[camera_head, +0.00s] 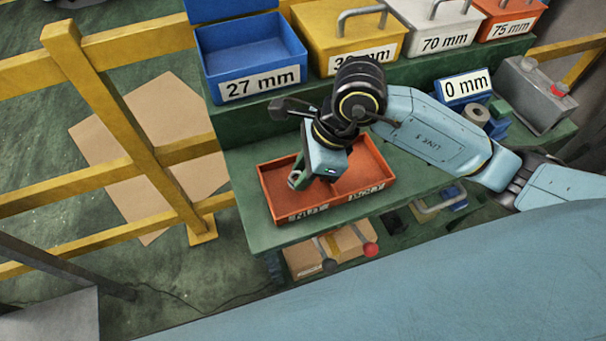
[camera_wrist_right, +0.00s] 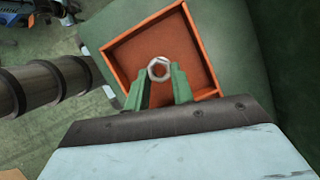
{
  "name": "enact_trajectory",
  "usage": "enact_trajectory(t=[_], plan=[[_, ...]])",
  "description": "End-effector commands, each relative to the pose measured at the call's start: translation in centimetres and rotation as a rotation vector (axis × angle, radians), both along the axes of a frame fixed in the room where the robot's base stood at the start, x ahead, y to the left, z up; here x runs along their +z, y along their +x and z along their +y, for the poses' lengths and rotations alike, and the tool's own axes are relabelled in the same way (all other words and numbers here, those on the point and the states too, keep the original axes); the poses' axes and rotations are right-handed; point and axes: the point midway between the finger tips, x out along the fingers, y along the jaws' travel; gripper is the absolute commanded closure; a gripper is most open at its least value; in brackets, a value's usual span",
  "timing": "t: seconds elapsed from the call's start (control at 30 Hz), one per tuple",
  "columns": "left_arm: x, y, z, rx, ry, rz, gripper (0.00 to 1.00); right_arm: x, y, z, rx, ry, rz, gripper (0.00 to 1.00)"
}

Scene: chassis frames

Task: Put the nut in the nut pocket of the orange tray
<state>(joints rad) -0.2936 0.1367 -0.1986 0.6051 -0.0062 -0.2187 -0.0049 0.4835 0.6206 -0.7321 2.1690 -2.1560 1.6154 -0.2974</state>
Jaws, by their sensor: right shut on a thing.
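The orange tray (camera_head: 383,184) lies on the green bench, with two pockets and a white label on the front of each. The label lettering is too small to read surely. My right gripper (camera_head: 312,181) points down over the left pocket. In the right wrist view, its green fingers (camera_wrist_right: 160,78) are shut on the silver hexagonal nut (camera_wrist_right: 152,72). The nut is held at the fingertips above the orange pocket floor (camera_wrist_right: 132,58); its exact height is unclear. My left gripper is not in view.
Behind the tray, a raised shelf holds a blue 27 mm bin (camera_head: 250,65), a yellow bin (camera_head: 348,38) and a white 70 mm bin (camera_head: 440,25). A yellow railing (camera_head: 110,115) runs along the left.

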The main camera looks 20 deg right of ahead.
Motion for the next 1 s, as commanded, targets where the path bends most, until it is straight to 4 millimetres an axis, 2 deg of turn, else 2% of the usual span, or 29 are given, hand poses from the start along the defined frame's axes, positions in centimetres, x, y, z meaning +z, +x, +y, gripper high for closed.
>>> enact_trajectory(t=[0.03, 0.1, 0.47, 0.5, 0.63, 1.0], plan=[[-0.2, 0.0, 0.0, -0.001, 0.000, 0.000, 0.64, -1.0, -0.1, 0.0, -0.002, 0.000, 0.004, 0.99], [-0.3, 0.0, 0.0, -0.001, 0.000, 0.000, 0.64, -1.7, -0.1, 0.0, 0.000, 0.001, 0.003, 0.99], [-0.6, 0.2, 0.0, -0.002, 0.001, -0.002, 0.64, -2.0, 0.0, 0.0, 0.001, 0.000, 0.000, 0.99], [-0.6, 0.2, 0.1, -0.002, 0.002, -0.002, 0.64, -2.0, 0.0, 0.0, 0.001, 0.000, 0.000, 0.74], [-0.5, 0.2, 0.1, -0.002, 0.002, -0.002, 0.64, -1.9, 0.0, 0.0, 0.001, 0.000, 0.000, 0.57], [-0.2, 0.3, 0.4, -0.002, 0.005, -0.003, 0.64, -1.6, 0.0, 0.0, 0.000, 0.000, 0.000, 0.55]])
